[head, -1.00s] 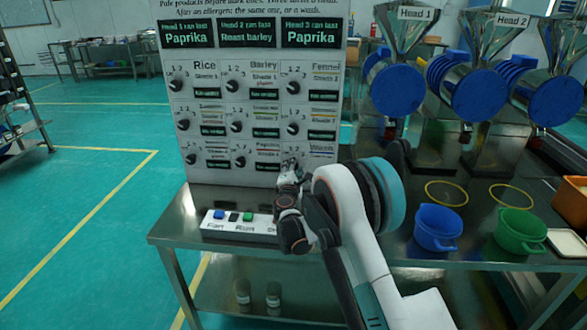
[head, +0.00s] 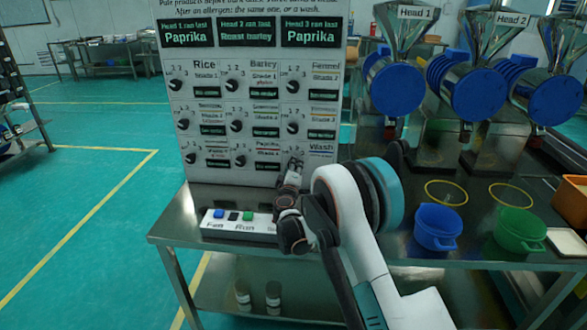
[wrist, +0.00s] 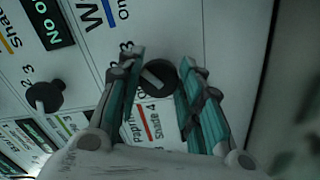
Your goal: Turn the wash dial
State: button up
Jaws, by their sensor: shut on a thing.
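The wash dial (wrist: 158,76) is a dark round knob with a lighter pointer bar, at the bottom right of the upright control panel (head: 255,178). In the wrist view it sits between the two teal fingers of my gripper (wrist: 162,72), which are closed on its sides. In the head view my gripper (head: 294,164) reaches up to the panel and hides most of the dial. The Wash label (head: 321,147) shows just right of the fingertips. The dial's exact setting is hard to read.
Another dial (wrist: 43,97) and its label lie close by on the panel. A switch box (head: 238,227) with blue and green buttons is on the table below my gripper. A blue bucket (head: 437,228) and green bucket (head: 520,231) stand to the right.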

jog(key=shift+f+m, duration=0.1)
jog(key=shift+m, duration=0.4)
jog(key=o, duration=1)
jog(key=shift+o, duration=0.2)
jog(key=s, duration=1.2)
jog(key=shift+a, duration=0.2)
